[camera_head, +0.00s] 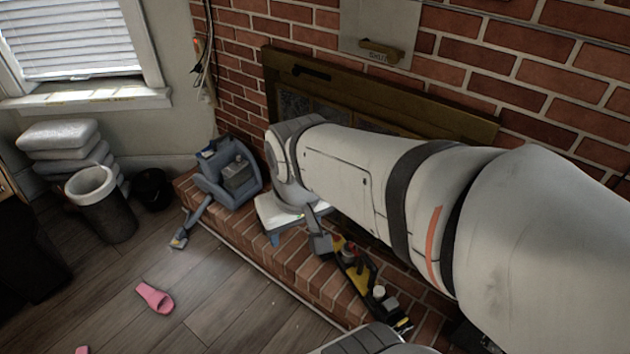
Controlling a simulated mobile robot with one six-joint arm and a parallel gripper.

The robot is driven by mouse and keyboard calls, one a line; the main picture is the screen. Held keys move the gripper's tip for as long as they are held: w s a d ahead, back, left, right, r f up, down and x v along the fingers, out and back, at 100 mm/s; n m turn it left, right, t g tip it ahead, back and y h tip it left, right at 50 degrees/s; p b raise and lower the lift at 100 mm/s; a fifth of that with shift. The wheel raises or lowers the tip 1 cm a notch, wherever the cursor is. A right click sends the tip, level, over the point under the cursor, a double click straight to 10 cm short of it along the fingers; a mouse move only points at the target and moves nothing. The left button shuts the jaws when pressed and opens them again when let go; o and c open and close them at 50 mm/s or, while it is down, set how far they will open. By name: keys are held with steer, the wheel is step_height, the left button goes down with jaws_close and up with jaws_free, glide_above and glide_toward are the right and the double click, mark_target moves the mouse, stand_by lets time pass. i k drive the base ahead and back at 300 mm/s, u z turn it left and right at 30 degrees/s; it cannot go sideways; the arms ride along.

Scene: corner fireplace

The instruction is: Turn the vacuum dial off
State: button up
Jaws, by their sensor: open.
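A blue-grey machine (212,180), which looks like the vacuum, stands on the left end of the brick hearth. My arm reaches in from the right, in front of the fireplace, and ends to the right of the machine. My gripper (304,240) is below the wrist over the hearth, open and apart from the machine. The wrist hides part of it.
A yellow and black tool-like object (358,272) and small items lie on the hearth (308,278). A grey bin (104,208), a dark pot (152,188) and stacked white bags (62,142) stand left.

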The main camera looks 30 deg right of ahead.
mark_target(400, 323)
steer(key=z, duration=0.2)
steer(key=k, duration=0.25)
steer(key=u, duration=2.25)
steer(key=i, duration=0.35)
steer(key=z, duration=3.45)
steer(key=i, duration=0.5)
steer(key=z, duration=0.35)
steer(key=k, duration=0.1)
steer(key=z, duration=0.15)
